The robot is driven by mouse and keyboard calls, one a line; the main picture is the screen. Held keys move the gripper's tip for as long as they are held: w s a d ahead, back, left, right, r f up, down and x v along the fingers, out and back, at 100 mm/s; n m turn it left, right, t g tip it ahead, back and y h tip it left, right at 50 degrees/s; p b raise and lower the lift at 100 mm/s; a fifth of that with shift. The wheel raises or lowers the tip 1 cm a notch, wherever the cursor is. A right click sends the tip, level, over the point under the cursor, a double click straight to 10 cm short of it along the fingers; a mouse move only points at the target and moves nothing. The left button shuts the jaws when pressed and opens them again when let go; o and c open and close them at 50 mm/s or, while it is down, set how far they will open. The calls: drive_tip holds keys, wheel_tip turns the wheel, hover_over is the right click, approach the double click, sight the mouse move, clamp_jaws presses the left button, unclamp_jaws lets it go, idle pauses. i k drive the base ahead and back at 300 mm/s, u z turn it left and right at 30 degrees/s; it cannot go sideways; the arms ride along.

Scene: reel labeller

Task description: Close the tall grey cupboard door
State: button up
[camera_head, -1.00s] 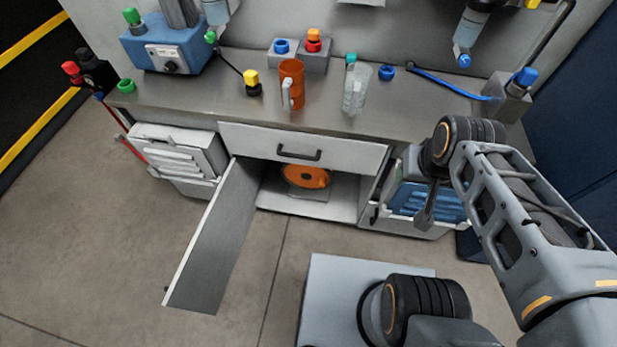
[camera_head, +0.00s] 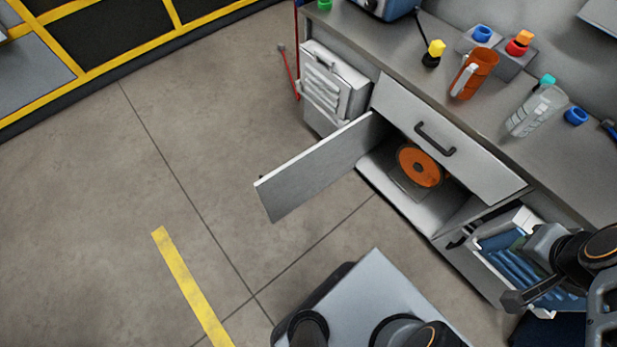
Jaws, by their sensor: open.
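A grey cupboard door (camera_head: 318,172) stands wide open under the workbench, swung out over the floor from its hinge side at the left of the opening. Inside the open cupboard (camera_head: 398,205) an orange reel (camera_head: 419,166) shows. I see no separate tall cupboard in this view. My gripper (camera_head: 532,296) is at the lower right, in front of the blue-filled compartment, well apart from the door. It is open, and I see nothing held in it; its fingers are partly hard to make out.
A closed drawer (camera_head: 447,138) with a dark handle sits above the opening. An orange mug (camera_head: 473,74) and a clear jug (camera_head: 537,111) stand on the bench (camera_head: 500,118). The floor left of the door is clear, with a yellow stripe (camera_head: 190,286).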

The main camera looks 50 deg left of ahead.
sight(284, 190)
drive_tip(key=k, duration=0.2)
drive_tip(key=z, duration=2.35)
drive_tip(key=k, duration=2.95)
drive_tip(key=u, duration=1.75)
drive_tip(key=i, duration=0.45)
drive_tip(key=u, duration=1.75)
